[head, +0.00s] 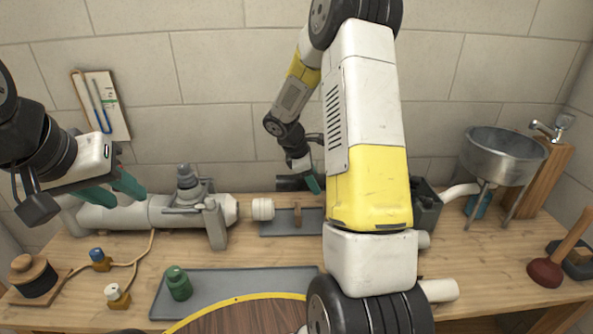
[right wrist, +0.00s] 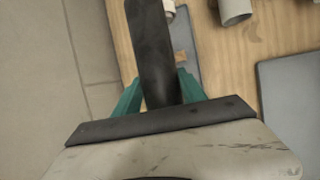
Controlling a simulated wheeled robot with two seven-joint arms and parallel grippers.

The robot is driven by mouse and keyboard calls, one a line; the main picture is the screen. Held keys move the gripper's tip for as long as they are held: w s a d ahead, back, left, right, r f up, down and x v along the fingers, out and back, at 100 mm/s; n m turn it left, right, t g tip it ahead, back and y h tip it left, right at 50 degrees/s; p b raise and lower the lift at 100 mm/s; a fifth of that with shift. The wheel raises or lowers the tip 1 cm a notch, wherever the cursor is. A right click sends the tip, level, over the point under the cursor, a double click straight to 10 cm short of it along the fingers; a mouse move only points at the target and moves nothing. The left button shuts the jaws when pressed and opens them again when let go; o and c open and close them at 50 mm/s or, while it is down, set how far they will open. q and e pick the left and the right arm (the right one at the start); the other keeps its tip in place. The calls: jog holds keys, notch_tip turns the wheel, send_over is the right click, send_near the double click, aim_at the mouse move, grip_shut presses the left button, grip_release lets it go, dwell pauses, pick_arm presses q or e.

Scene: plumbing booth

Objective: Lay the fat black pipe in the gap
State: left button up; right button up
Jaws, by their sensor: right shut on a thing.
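The fat black pipe (right wrist: 150,45) is between the teal fingers of my right gripper (right wrist: 160,90), which is shut on it. In the head view a dark end of the pipe (head: 288,183) shows near the back wall, beside my right gripper (head: 312,184); my right arm hides much of it. The gap lies above a grey tray (head: 272,228) with a small wooden block (head: 297,217), right of a white threaded pipe end (head: 262,209). A pale pipe end (head: 424,240) shows right of my arm. My left gripper (head: 112,190) is open and empty near the grey pipe (head: 130,212).
A grey mat (head: 215,285) with a green jar (head: 179,284) lies in front. A metal basin (head: 500,155) stands at the right, with a plunger (head: 550,268) nearby. A dark crate (head: 428,205) sits behind my right arm. A loose white pipe (head: 441,290) lies at the front right.

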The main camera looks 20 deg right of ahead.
aim_at(301, 183)
jog(key=shift+f, duration=4.75)
jog(key=o, duration=1.5)
jog(key=shift+o, duration=0.2)
jog(key=shift+v, duration=3.85)
